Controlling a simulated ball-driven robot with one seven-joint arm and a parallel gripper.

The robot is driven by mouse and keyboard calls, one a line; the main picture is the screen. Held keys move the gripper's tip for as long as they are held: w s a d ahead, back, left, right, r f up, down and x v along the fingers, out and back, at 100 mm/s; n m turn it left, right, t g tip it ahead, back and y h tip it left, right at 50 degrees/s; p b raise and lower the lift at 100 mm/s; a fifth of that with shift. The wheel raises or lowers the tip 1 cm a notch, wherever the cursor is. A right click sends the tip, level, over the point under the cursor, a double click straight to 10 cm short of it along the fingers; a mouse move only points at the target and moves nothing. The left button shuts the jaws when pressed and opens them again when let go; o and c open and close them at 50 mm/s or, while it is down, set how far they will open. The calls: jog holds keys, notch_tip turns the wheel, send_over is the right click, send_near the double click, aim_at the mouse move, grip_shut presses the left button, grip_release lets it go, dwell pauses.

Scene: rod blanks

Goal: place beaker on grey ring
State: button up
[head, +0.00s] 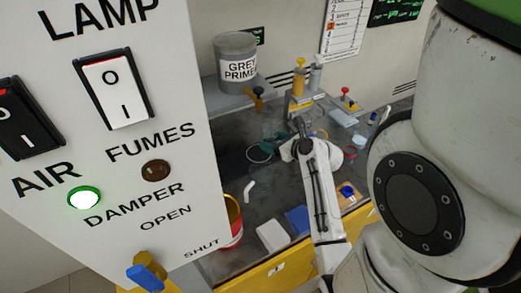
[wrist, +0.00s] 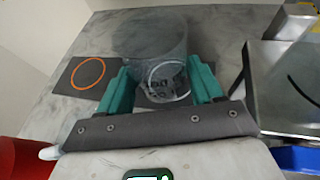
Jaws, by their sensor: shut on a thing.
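The clear glass beaker (wrist: 150,38) is between the teal fingers of my gripper (wrist: 162,72) in the wrist view, and the gripper is shut on it. A pale ring outline (wrist: 168,78) shows through the glass, over a dark square patch. I cannot tell whether it is the grey ring or the beaker's own rim or base, nor whether the beaker touches the surface. In the head view my gripper (head: 282,138) is small over the bench, and the beaker is too faint to make out clearly.
An orange ring on a dark square (wrist: 88,74) lies just left of the gripper. A metal stand (wrist: 285,85) is close on the right. A red container (wrist: 22,145) is at lower left. In the head view, a grey primer can (head: 237,62) stands behind, and a switch panel (head: 150,190) blocks the left.

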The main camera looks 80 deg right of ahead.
send_over(262, 156)
jog(key=f, duration=0.6)
jog(key=shift+s, duration=0.2)
jog(key=shift+w+d+f+b, duration=0.15)
jog(key=shift+f+b, duration=0.15)
jog(key=shift+f, duration=1.5)
jog(key=shift+f, duration=0.1)
jog(key=o, duration=1)
jog(key=v, duration=1.2)
